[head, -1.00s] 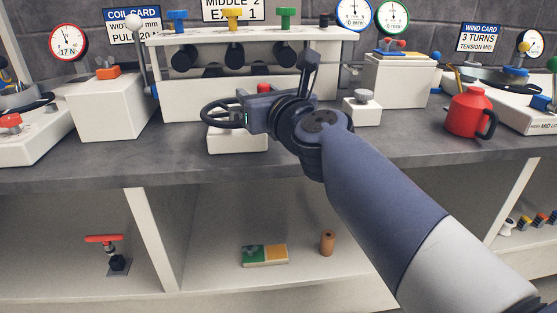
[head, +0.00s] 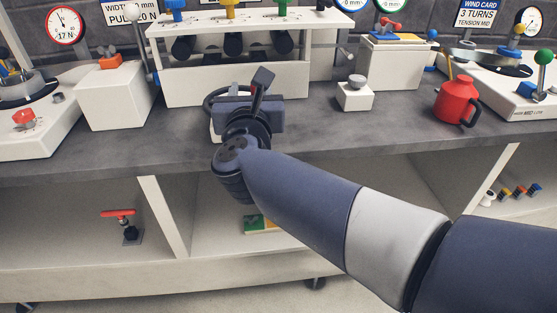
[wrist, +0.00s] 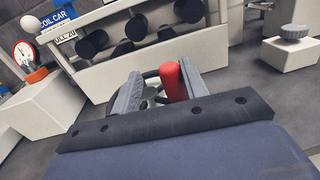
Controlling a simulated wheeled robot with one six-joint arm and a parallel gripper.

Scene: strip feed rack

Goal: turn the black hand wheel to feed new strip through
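The black hand wheel (head: 213,97) sits on a low white block in front of the roller housing, mostly hidden behind my gripper (head: 248,108) in the head view. In the wrist view, a red handle (wrist: 173,82) stands between the two grey fingers of my gripper (wrist: 158,88), with part of the dark rim (wrist: 150,75) behind it. The fingers are apart. The handle is close to the right finger, and a gap shows on its left. I cannot tell whether the right finger touches it.
The roller housing (head: 240,83) with dark rollers stands just behind the wheel. A white block with a grey knob (head: 355,94) and a red can (head: 456,100) are to the right. A white box (head: 113,98) is to the left. The bench front (head: 100,158) is clear.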

